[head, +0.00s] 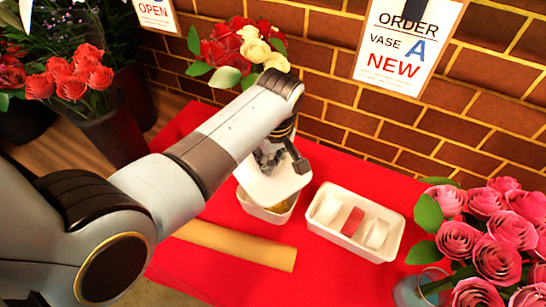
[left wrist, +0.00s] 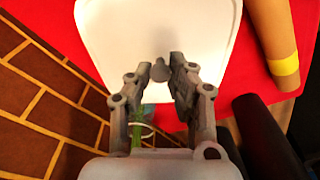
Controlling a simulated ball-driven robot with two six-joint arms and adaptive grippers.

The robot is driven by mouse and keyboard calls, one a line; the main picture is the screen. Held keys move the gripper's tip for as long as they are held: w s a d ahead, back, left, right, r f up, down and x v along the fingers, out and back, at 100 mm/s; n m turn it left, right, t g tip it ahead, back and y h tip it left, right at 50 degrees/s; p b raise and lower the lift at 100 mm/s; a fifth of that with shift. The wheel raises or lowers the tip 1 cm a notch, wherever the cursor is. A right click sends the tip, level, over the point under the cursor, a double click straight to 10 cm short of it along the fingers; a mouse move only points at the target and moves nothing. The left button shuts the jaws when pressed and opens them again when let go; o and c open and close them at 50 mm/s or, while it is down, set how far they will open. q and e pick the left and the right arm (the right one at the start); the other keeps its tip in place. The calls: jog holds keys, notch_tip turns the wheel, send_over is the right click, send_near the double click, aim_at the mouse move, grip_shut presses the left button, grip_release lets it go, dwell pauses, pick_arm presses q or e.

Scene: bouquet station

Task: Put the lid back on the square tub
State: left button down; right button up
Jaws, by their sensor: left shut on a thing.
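The white square lid (head: 292,184) is over the square tub (head: 262,212) in the head view. The lid sits a little off the tub's outline toward the back, and a strip of the tub's yellowish inside shows at the front right. I cannot tell whether lid and rim touch. My left gripper (head: 272,163) is above the lid, shut on its knob. In the left wrist view, the lid (left wrist: 150,25) fills the upper middle and its grey knob (left wrist: 159,71) is between the fingertips (left wrist: 163,68). The tub is hidden there. My right gripper is not in view.
A white tray (head: 342,240) with white and red rolls stands right of the tub on the red cloth (head: 310,285). A brown paper roll (head: 235,245) lies in front. Pink roses (head: 495,245) stand at the right. Red and cream flowers (head: 240,48) stand behind my arm.

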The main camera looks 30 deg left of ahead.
aim_at(272, 169)
pick_arm(q)
notch_tip(272, 169, down, 2)
jog(key=shift+b, duration=0.8)
notch_tip(272, 169, down, 3)
jog(key=b, duration=0.2)
jog(key=shift+w+b, duration=0.1)
jog(key=shift+b, duration=0.25)
jog(key=shift+f, duration=0.25)
jog(key=shift+a+f, duration=0.1)
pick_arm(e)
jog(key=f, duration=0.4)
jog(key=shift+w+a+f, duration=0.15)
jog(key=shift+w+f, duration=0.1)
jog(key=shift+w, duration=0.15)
